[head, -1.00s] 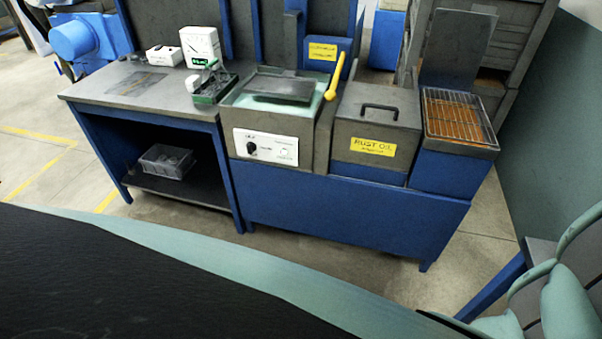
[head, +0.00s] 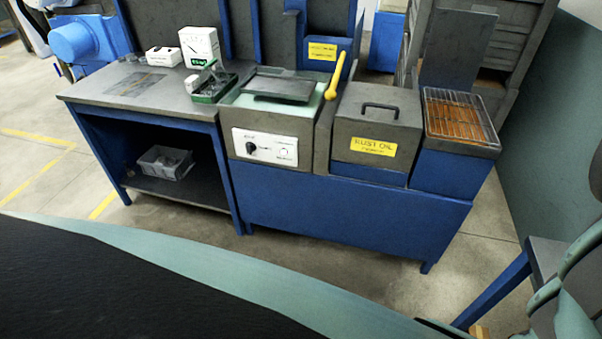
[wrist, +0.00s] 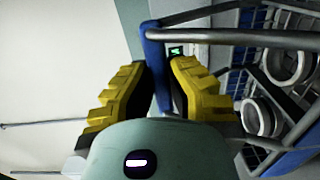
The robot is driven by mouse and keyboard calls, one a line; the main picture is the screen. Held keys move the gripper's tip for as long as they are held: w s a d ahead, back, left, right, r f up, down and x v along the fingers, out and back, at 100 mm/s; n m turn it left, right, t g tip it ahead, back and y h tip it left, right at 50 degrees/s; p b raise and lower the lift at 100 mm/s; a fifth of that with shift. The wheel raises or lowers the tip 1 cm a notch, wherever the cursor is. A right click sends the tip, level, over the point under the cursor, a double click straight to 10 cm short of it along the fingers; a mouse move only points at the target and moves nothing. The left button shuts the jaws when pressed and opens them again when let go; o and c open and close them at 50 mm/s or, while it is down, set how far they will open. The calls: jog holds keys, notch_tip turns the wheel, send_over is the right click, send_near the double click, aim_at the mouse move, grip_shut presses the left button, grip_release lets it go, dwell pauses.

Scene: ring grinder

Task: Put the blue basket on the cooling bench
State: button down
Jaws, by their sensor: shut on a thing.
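The blue basket (wrist: 290,155) fills the right side of the wrist view. It has blue wire mesh, grey metal bars and several grey rings inside. My gripper (wrist: 160,65), with yellow-backed fingers, is shut around a blue upright part of the basket's handle. The basket looks turned sideways in this view, and its underside is hidden. Neither the basket nor my gripper shows in the head view. No surface is readably marked as the cooling bench. A grey-topped table with a blue leg (head: 497,288) is partly visible at the lower right, behind my arm.
A blue workbench (head: 150,100) with boxes on top stands at the left. Beside it are a tank with a control panel (head: 265,147), a lidded RUST OIL box (head: 375,130) and a rack-topped tray (head: 460,145). Open floor (head: 420,290) lies in front.

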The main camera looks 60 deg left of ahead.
jog(key=shift+w+f, duration=0.1)
jog(key=shift+w, duration=0.05)
jog(key=c, duration=1.1)
grip_release()
jog(key=shift+f, duration=0.1)
jog(key=shift+c, duration=0.2)
jog(key=v, duration=1.2)
jog(key=shift+p, duration=0.3)
